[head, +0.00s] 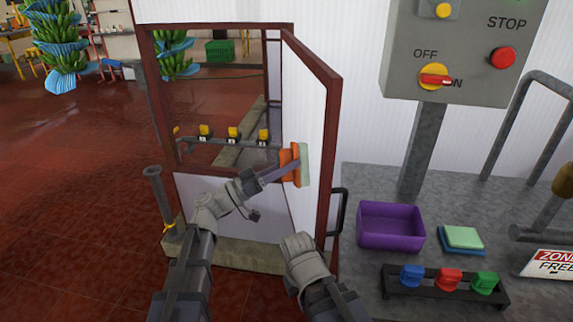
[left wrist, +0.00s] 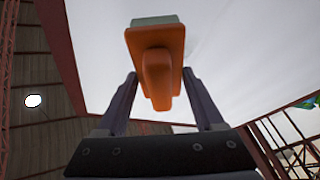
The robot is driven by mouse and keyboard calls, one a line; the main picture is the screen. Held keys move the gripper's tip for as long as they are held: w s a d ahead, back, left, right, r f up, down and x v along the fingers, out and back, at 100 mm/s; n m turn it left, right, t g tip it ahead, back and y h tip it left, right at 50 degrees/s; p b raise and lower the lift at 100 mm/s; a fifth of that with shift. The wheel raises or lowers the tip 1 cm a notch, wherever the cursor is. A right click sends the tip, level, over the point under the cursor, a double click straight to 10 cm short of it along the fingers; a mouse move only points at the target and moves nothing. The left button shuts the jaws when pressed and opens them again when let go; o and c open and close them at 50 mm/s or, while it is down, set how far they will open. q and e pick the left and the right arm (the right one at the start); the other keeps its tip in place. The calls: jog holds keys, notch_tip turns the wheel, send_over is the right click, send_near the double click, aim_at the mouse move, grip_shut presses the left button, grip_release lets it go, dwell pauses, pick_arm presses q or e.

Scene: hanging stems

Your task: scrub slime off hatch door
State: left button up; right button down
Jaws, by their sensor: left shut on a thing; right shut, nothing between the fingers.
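The hatch door (head: 306,110) is a white panel in a dark red frame, swung open. My left gripper (head: 285,170) is shut on the orange handle of a scrubber (head: 291,165) with a pale green pad (head: 303,164). The pad is at the door's white face; I cannot tell if it touches. In the left wrist view the orange scrubber (left wrist: 157,65) sits between my fingers, the pale door (left wrist: 225,50) behind it. I make out no clear slime on the door. My right gripper (head: 300,246) is low by the door's bottom, its fingertips hard to see, holding nothing visible.
A purple bin (head: 391,240), a green and blue sponge stack (head: 463,239) and a rack of coloured knobs (head: 447,284) are on the grey surface at right. A control box (head: 460,50) stands behind. A dark handle (head: 339,208) sticks out from the door.

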pick_arm(q)
jog(key=shift+d+f+b, duration=0.1)
jog(key=shift+f+b, duration=0.5)
jog(key=shift+f, duration=0.2)
jog(key=shift+w+r, duration=0.1)
jog(key=shift+w+a, duration=0.2)
jog(key=shift+w, duration=0.65)
jog(key=shift+w+a, duration=0.15)
jog(key=shift+w, duration=0.7)
jog(key=shift+w, duration=0.1)
jog(key=shift+w+a, duration=0.2)
jog(key=shift+w, duration=0.65)
jog(key=shift+w+a, duration=0.15)
jog(key=shift+w, duration=0.7)
jog(key=shift+w, duration=0.15)
jog(key=shift+w+a, duration=0.15)
jog(key=shift+w, duration=1.5)
